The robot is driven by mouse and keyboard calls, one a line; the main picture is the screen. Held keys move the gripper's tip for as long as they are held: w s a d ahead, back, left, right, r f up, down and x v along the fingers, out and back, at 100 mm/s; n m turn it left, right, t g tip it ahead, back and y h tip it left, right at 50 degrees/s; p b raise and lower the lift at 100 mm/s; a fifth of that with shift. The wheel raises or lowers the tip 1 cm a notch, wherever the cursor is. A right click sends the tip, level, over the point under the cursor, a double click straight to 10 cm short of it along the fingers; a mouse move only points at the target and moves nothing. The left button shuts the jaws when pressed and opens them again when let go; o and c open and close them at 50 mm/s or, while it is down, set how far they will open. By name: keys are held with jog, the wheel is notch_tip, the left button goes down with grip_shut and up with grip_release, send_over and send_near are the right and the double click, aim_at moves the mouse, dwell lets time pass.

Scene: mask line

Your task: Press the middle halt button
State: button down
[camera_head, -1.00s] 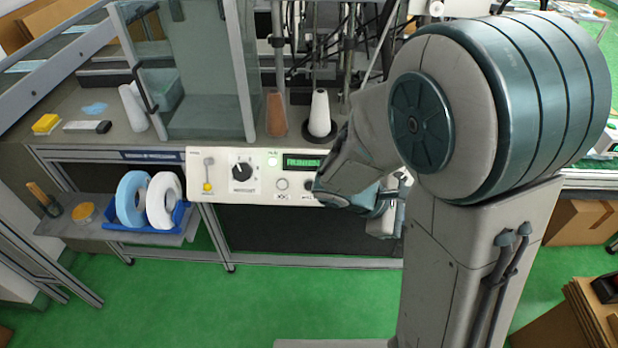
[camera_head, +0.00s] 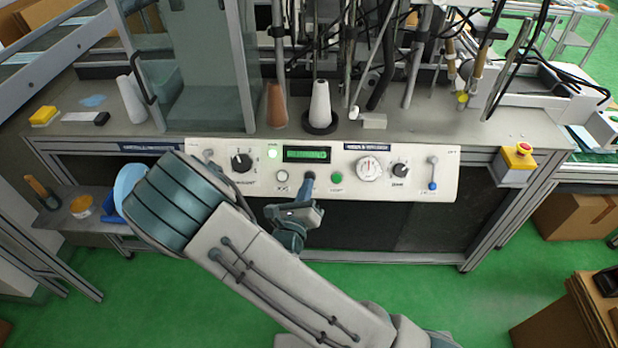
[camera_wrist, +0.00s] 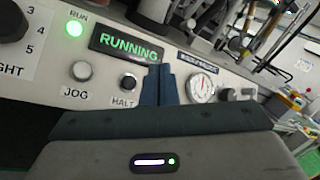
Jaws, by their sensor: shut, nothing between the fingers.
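The control panel (camera_head: 424,167) runs along the front of the machine. In the wrist view, a small dark button (camera_wrist: 129,82) sits above the HALT label (camera_wrist: 123,103), just left of my fingertips. The fingers also show in the wrist view (camera_wrist: 158,72), partly over the display's lower right corner. I cannot tell whether they touch the panel. The display (camera_wrist: 126,46) reads RUNNING in green.
A pale JOG button (camera_wrist: 82,71) is left of the halt button; a green button (camera_head: 336,177) is to the right. The RUN lamp (camera_wrist: 74,28) glows green. A dial gauge (camera_head: 369,168), knobs and levers flank them. A red-topped emergency stop (camera_head: 523,149) stands far right.

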jog(key=w+f+b, duration=0.5)
jog(key=w, duration=0.1)
jog(key=shift+w+d+f, duration=0.2)
jog(key=shift+w+f, duration=0.1)
jog(key=shift+w, duration=0.1)
dwell(2.2)
jog(key=shift+w+f, duration=0.25)
jog(key=shift+w, duration=0.1)
jog(key=shift+w+f, duration=0.25)
jog(key=shift+w, duration=0.05)
dwell(0.6)
dwell(0.4)
jog(key=shift+s+r+p, duration=0.5)
jog(key=shift+s, duration=0.15)
